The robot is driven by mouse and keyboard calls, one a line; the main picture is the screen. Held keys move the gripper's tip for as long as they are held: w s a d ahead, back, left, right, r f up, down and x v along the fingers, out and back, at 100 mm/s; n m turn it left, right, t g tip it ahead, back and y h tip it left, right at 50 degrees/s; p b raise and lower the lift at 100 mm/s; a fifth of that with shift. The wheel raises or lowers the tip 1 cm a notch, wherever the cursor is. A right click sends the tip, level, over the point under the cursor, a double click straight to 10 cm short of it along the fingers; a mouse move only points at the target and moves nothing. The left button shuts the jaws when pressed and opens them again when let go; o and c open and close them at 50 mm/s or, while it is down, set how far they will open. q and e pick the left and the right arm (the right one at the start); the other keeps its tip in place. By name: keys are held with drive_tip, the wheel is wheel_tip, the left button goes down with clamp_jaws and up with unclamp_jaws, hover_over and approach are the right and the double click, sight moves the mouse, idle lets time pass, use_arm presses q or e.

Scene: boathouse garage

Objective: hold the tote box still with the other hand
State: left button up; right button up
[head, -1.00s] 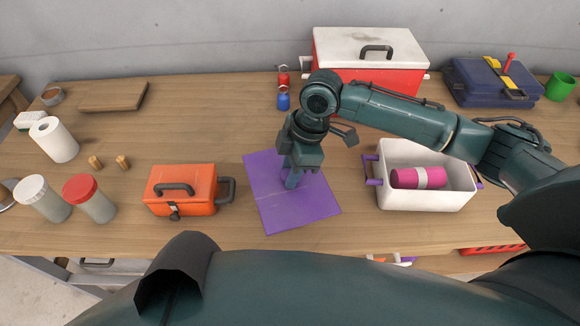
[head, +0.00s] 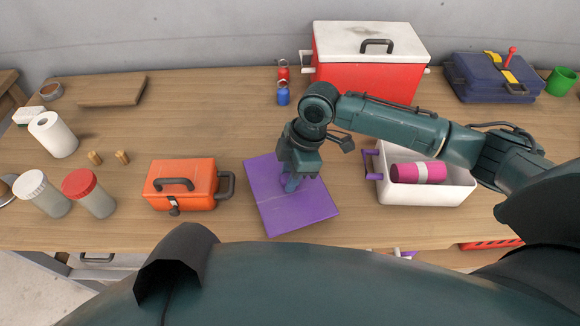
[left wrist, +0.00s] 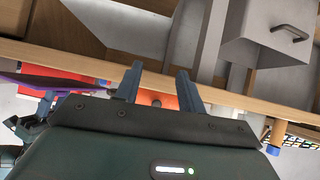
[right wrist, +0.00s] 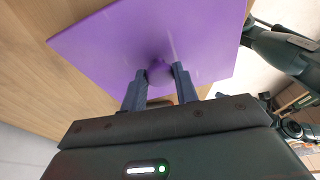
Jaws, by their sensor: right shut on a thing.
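The white tote box (head: 425,194) with purple handles stands open on the bench at the right. A magenta roll (head: 420,172) with a pale band lies inside it. My right gripper (head: 290,184) points down over a flat purple square panel (head: 312,208), left of the tote box. In the right wrist view its fingers (right wrist: 160,78) are shut on a small purple knob (right wrist: 160,68) on the panel. My left gripper (left wrist: 158,75) is open and empty in the left wrist view, near the bench edge, away from the tote box. It is outside the head view.
An orange toolbox (head: 182,188) stands left of the panel. A red cooler (head: 365,72) and a blue toolbox (head: 487,82) stand behind. Jars (head: 88,195) and a paper roll (head: 55,136) are at the left. My right arm passes over the tote box's back area.

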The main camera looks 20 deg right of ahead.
drive_tip(key=shift+f, duration=0.7)
drive_tip(key=shift+f, duration=0.15)
drive_tip(key=shift+f, duration=0.6)
drive_tip(key=shift+f, duration=0.2)
drive_tip(key=o, duration=1.1)
drive_tip(key=shift+c, duration=0.2)
drive_tip(key=v, duration=1.3)
